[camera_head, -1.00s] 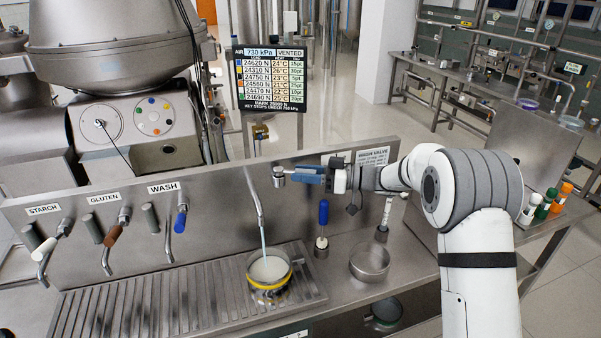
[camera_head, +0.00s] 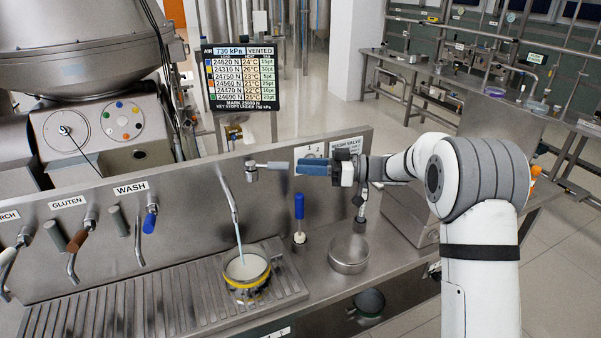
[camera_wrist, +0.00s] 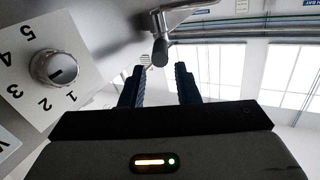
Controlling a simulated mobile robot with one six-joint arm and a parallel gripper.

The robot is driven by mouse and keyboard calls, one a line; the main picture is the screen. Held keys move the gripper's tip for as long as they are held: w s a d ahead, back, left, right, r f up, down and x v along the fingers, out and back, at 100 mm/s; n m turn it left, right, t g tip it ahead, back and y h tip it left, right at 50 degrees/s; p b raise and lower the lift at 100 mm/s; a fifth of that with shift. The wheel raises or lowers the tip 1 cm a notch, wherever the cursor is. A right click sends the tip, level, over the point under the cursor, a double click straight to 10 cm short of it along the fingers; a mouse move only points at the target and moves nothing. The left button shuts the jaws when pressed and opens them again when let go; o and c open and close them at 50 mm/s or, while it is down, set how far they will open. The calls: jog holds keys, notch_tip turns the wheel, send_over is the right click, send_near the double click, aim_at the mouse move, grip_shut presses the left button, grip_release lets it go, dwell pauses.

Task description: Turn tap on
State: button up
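A metal tap lever (camera_head: 268,165) sticks out from the upper edge of the steel panel, left of my gripper. In the wrist view its dark rounded end (camera_wrist: 160,53) lies just beyond the fingertips, roughly centred between them. My gripper (camera_head: 293,176) has blue fingers, which are apart with nothing held between them; it also shows in the wrist view (camera_wrist: 159,70).
A numbered dial (camera_wrist: 55,68) is at left in the wrist view. A blue-handled tool (camera_head: 299,208) stands upright below my gripper, beside an empty metal bowl (camera_head: 349,254). Three lever taps line the panel at left, including the blue WASH one (camera_head: 150,220). A slotted drain tray (camera_head: 130,308) lies below.

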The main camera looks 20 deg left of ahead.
jog(key=shift+s+a+f+n+t+b, duration=0.2)
jog(key=shift+s+n+t+b, duration=0.25)
jog(key=shift+b, duration=0.5)
jog(key=shift+c, duration=0.8)
jog(key=s+n+t+b, duration=0.1)
jog(key=t+b, duration=0.1)
jog(key=b, duration=0.1)
jog(key=s+n+t+b, duration=0.2)
jog(key=b, duration=0.1)
jog(key=s+n+t+y+b, duration=0.1)
jog(key=n+t+b, duration=0.1)
jog(key=b, duration=0.1)
jog(key=shift+s+r+n+b, duration=0.25)
jog(key=shift+s+r+b, duration=0.05)
jog(key=shift+r+b, duration=0.1)
grip_shut()
jog(key=s+d+f+n+t+h+b, duration=0.2)
jog(key=s+d+f+n+t+b, duration=0.35)
jog(key=s+b, duration=0.4)
jog(key=t, duration=0.1)
send_near(274, 169)
jog(key=s+a, duration=0.1)
jog(key=a, duration=0.3)
jog(key=shift+n, duration=0.35)
jog(key=shift+w+a+r+p, duration=0.1)
jog(key=shift+w+a+p, duration=0.2)
jog(key=shift+w, duration=0.65)
jog(key=shift+w+a+r+p, duration=0.1)
jog(key=shift+w+a+p, duration=0.15)
jog(key=shift+w, duration=0.75)
